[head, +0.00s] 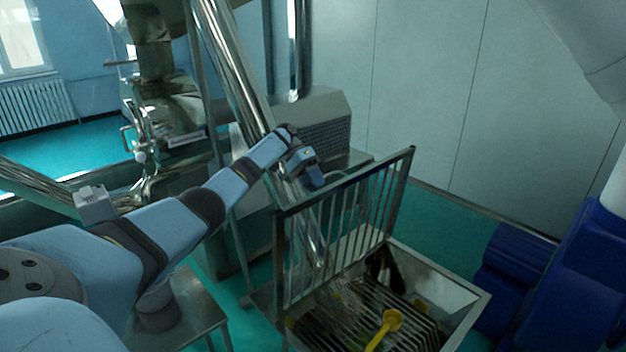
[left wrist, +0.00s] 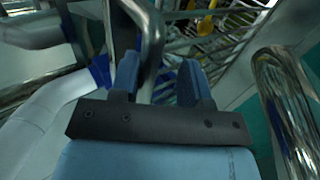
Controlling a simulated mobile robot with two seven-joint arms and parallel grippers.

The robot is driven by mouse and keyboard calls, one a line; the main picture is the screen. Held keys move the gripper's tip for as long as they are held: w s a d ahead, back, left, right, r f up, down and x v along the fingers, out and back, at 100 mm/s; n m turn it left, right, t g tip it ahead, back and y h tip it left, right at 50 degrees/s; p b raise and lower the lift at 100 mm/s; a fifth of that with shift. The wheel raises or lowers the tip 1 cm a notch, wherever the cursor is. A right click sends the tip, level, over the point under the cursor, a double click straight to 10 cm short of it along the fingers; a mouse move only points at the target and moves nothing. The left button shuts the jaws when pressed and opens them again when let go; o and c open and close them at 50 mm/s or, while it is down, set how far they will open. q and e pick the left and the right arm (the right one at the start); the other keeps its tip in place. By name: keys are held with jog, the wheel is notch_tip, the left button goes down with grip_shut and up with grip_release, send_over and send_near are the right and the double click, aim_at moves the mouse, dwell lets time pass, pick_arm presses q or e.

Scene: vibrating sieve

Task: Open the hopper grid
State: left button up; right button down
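The hopper grid (head: 345,222), a metal frame with parallel bars, stands raised and nearly upright along one side of the hopper (head: 460,290). My left gripper (head: 312,178) is at the grid's upper edge, near its upper left corner. In the left wrist view, the two blue fingers of my left gripper (left wrist: 158,82) are apart, with a bent metal bar (left wrist: 151,45) between them. The bar looks narrower than the gap, and I cannot tell whether it touches a finger. My right gripper is not in view.
A yellow tool (head: 384,326) lies on the slats inside the hopper. A thick shiny pipe (head: 235,65) slants down close behind my left arm. A metal machine (head: 325,115) stands behind the grid. Green floor (head: 440,225) shows between the hopper and the wall.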

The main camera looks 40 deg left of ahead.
pick_arm(q)
jog(key=v, duration=0.7)
jog(key=shift+w+a+r, duration=0.2)
jog(key=shift+a+r, duration=0.05)
jog(key=shift+r, duration=0.05)
dwell(0.4)
jog(key=shift+s, duration=0.15)
